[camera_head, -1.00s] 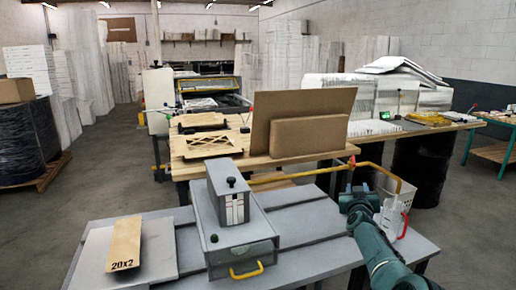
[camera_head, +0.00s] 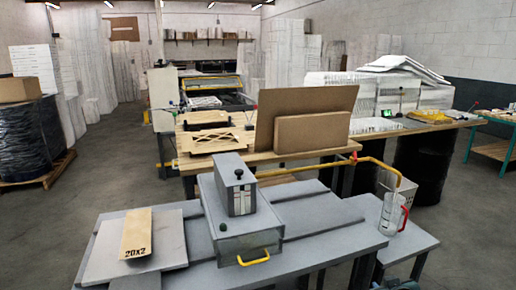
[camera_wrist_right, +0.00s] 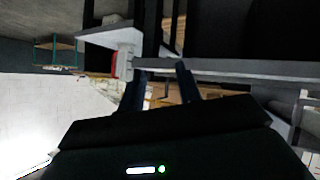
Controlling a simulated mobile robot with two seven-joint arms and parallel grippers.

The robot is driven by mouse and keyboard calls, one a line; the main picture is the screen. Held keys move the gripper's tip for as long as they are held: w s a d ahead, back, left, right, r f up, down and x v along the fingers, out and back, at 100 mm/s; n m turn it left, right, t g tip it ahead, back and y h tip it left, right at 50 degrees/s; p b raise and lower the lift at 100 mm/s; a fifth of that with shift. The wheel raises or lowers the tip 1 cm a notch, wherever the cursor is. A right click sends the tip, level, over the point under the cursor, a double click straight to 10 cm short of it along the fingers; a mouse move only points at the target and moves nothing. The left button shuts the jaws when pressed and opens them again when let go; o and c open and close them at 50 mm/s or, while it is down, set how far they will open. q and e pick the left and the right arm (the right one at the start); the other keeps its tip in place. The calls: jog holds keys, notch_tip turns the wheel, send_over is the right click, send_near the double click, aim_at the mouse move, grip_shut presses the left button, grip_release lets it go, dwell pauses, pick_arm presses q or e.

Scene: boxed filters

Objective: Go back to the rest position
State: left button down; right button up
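My right arm shows only as a small dark teal piece at the bottom right edge of the head view; its fingers are not clear there. In the right wrist view my right gripper (camera_wrist_right: 162,78) has its two dark fingers apart with nothing between them. A clear pitcher (camera_head: 391,214) with a red handle stands upright on the right part of the grey table (camera_head: 330,222), under the yellow pipe's end. It is apart from the arm. My left gripper is not in view.
A grey machine box (camera_head: 238,222) with a yellow handle stands mid-table. A tan pack marked 20x2 (camera_head: 136,232) lies on a grey plate at left. A yellow pipe (camera_head: 376,163) runs behind. Cardboard sheets (camera_head: 313,133) stand on the wooden table.

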jog(key=s+a+g+y, duration=0.1)
jog(key=s+a+g, duration=0.3)
jog(key=s, duration=0.8)
jog(key=s+a+r+g+y, duration=0.1)
jog(key=s+a, duration=0.4)
jog(key=s, duration=0.7)
jog(key=s+a+g, duration=0.3)
jog(key=s+a, duration=0.2)
jog(key=s, duration=0.7)
jog(key=w+a+f+t+y, duration=0.1)
jog(key=w+a+f+t, duration=0.1)
jog(key=f, duration=0.3)
jog(key=w+a+f+n+t+y, duration=0.1)
jog(key=w+a+f+t+y, duration=0.1)
jog(key=w+a+f+t, duration=0.1)
jog(key=shift+w+a+f+t, duration=0.15)
jog(key=shift+w+f+t, duration=0.2)
jog(key=shift+f+t, duration=0.5)
jog(key=shift+w, duration=0.15)
